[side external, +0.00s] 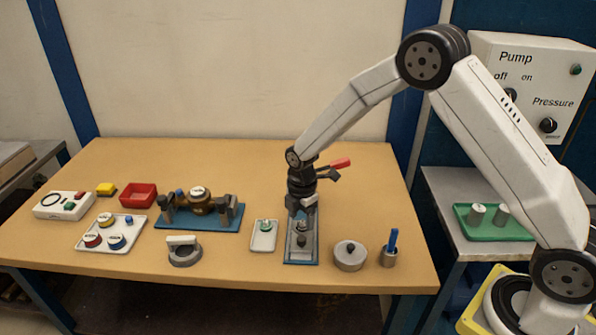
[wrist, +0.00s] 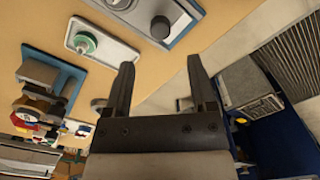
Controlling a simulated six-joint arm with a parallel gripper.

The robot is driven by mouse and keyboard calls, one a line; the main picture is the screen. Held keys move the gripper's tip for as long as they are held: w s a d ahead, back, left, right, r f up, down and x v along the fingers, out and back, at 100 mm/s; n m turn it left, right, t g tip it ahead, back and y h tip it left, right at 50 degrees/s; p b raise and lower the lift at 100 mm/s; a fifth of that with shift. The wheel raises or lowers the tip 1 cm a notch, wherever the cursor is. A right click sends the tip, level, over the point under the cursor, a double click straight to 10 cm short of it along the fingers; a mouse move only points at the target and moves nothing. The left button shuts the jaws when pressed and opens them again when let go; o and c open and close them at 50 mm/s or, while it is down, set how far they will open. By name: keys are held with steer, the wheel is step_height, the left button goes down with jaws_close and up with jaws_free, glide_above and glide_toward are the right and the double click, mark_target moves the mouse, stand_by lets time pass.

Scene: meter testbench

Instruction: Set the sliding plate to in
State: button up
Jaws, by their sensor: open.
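The sliding plate (side external: 301,247) is a grey plate with a round knob on a long blue base, right of the middle of the table. It shows in part at the top edge of the wrist view (wrist: 125,9), with its dark knob (wrist: 160,27). My gripper (side external: 301,207) is over the rear part of this fixture in the side view and hides some of it. In the wrist view my gripper (wrist: 161,65) is open, with nothing between its fingers. I cannot tell whether a finger touches the fixture.
A white tray with a green-topped part (side external: 263,236) stands close on the left. A round metal pot (side external: 350,256) and a cup with a blue stick (side external: 389,251) stand on the right. A red-handled part (side external: 340,163) shows behind my gripper. The table front is clear.

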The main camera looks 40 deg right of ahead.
mark_target(301, 238)
steer(key=shift+f, duration=3.55)
jaws_close()
steer(key=shift+r, duration=0.1)
